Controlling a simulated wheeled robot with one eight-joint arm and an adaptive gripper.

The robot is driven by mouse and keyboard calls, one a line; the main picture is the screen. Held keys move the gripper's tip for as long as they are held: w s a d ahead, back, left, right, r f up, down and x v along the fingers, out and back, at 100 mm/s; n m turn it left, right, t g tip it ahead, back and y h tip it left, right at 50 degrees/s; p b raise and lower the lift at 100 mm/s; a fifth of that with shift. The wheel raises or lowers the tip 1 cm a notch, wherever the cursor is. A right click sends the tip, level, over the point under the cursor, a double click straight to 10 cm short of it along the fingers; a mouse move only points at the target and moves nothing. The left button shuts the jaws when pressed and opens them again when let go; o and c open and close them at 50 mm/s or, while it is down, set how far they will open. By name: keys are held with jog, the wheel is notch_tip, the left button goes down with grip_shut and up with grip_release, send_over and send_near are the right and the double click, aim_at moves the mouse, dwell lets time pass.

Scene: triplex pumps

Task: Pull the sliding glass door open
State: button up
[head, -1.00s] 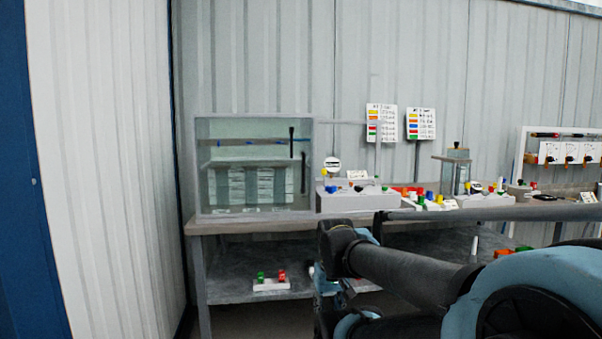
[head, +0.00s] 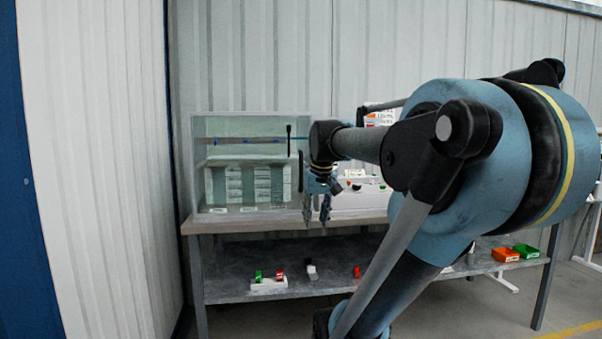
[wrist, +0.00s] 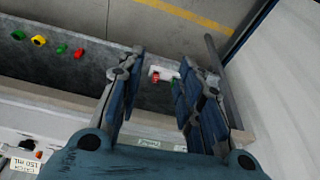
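The glass-fronted case (head: 196,165) stands at the left end of the workbench in the head view. A short dark upright handle (head: 289,138) shows on its upper right glass. A second dark upright bar (head: 300,172) is lower, at the case's right edge. My gripper (head: 316,218) points down just right of that bar, in front of the bench edge. Its fingers are apart with nothing between them. In the wrist view my gripper (wrist: 160,72) is also open, above the bench's front edge; no door handle can be made out there. I cannot tell whether the gripper touches the case.
The workbench top (head: 225,224) carries a white panel (head: 358,200) right of the case, partly hidden by my arm. The lower shelf (head: 225,288) holds a white block with green and red parts (head: 268,283). Red and green bins (head: 506,255) sit at right.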

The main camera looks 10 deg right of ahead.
jog(key=n+t, duration=0.1)
send_near(302, 164)
jog(key=s+v, duration=0.1)
jog(key=v, duration=0.4)
jog(key=shift+y, duration=0.3)
jog(key=x, duration=1.1)
jog(key=w+x, duration=0.1)
jog(key=x, duration=0.5)
jog(key=shift+d+f, duration=0.1)
jog(key=shift+d, duration=0.2)
grip_shut()
